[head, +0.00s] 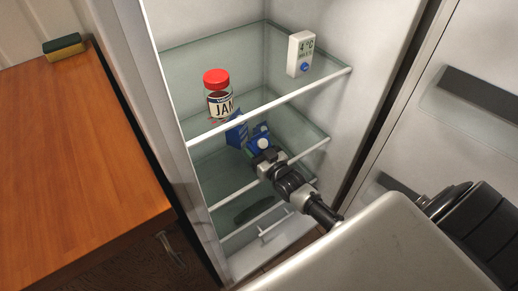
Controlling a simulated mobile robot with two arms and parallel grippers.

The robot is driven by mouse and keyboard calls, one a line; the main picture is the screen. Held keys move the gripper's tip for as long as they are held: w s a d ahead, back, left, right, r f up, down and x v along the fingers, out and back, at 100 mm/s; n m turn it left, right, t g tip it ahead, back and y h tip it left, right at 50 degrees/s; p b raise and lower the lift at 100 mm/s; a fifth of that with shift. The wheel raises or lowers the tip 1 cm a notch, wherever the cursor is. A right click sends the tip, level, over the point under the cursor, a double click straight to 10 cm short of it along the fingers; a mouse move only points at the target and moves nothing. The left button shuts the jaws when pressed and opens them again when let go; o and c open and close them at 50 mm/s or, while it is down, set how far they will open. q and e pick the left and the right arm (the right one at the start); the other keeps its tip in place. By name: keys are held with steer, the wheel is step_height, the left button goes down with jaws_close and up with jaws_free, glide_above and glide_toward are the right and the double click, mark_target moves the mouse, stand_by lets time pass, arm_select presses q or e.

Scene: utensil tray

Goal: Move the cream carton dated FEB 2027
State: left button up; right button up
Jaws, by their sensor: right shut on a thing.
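Two blue cartons show inside the open fridge, below the upper glass shelf. One blue carton (237,131) is on the left, partly seen through the glass and behind the shelf's front edge. The other, a blue and white carton (257,143) with a white cap, is just to its right. My right gripper (264,155) reaches in from the lower right and is shut on the blue and white carton; its fingertips are partly hidden. No date can be read on either carton. My left gripper is not in view.
A jam jar (217,97) with a red lid stands on the upper glass shelf (275,92), above the cartons. A white 4 °C thermometer (300,54) stands at that shelf's right. A wooden counter (75,160) with a sponge (64,46) is at left; its front is clear.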

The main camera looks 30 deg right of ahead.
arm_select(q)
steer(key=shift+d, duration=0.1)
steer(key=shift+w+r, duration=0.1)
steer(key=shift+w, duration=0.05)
arm_select(e)
steer(key=o, duration=1.2)
steer(key=shift+o, duration=0.2)
steer(key=shift+s, duration=0.2)
arm_select(q)
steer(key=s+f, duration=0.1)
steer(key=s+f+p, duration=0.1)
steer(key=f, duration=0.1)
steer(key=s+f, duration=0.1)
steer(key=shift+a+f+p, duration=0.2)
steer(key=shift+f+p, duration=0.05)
steer(key=shift+p, duration=0.1)
arm_select(e)
steer(key=s, duration=1)
steer(key=shift+s+d, duration=0.2)
steer(key=shift+d, duration=0.25)
